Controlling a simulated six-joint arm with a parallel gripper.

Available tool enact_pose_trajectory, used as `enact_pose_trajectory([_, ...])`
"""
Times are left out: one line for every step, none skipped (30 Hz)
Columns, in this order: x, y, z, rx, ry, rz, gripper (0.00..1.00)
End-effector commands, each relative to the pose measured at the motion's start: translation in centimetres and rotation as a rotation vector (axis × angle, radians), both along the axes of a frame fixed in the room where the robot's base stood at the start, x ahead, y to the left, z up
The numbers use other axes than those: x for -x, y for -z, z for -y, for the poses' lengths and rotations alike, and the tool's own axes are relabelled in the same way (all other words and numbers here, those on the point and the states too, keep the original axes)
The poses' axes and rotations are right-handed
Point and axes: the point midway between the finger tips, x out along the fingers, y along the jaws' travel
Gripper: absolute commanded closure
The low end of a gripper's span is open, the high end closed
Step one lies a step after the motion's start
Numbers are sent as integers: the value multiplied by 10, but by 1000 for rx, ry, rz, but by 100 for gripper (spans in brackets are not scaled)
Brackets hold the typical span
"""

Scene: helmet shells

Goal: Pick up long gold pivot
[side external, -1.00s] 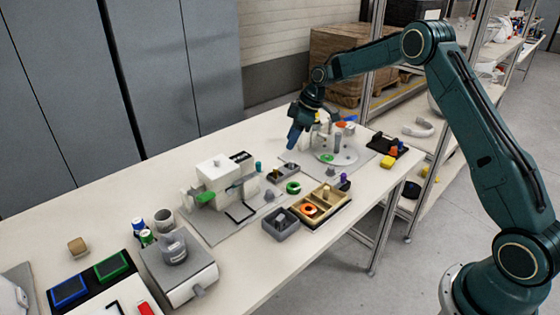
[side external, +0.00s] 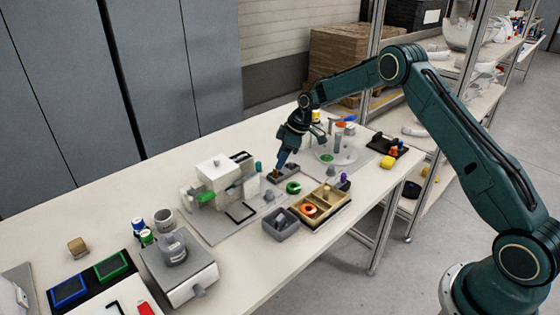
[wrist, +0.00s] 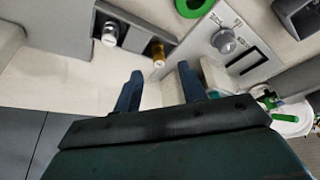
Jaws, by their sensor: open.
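The gold pivot (wrist: 157,52) stands in one compartment of a small dark grey holder (wrist: 135,22) in the wrist view. A silver pivot (wrist: 110,33) stands in the other compartment. My gripper (wrist: 160,88) is open and empty, its two blue fingers spread below the gold pivot in the wrist picture, apart from it. In the side view my gripper (side external: 279,165) is low over the holder (side external: 290,176), and its fingers hide part of it; I cannot make out the gold pivot clearly there.
A green ring (side external: 293,187) lies beside the holder. A wooden tray (side external: 327,203) and a grey box (side external: 280,224) stand in front. A grey and white fixture (side external: 215,180) is at left, and a round plate with posts (side external: 338,156) at right.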

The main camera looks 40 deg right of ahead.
Motion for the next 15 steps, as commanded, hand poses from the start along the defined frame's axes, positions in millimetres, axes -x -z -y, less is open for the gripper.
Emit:
enact_pose_trajectory([-2,7,-2,-1,-1,-2,59])
enact_pose_trajectory([-3,10,-3,0,-1,-3,59])
enact_pose_trajectory([-4,14,-4,-1,0,-4,59])
enact_pose_trajectory([-6,17,-4,-1,0,-4,59])
enact_pose_trajectory([-7,20,-5,0,-1,-3,59])
enact_pose_trajectory([-8,24,-6,-1,-1,-2,59])
enact_pose_trajectory([-8,27,-7,-1,-1,-2,59])
enact_pose_trajectory([-9,29,-8,-1,-1,-2,59])
enact_pose_trajectory([-10,31,-8,0,0,-1,59])
enact_pose_trajectory([-10,32,-9,0,0,-1,59])
enact_pose_trajectory([-11,33,-9,0,0,-1,59])
enact_pose_trajectory([-11,33,-9,1,0,-1,59])
enact_pose_trajectory([-11,33,-9,1,0,-1,59])
enact_pose_trajectory([-11,33,-9,1,0,-1,59])
enact_pose_trajectory([-11,33,-9,1,0,-1,59])
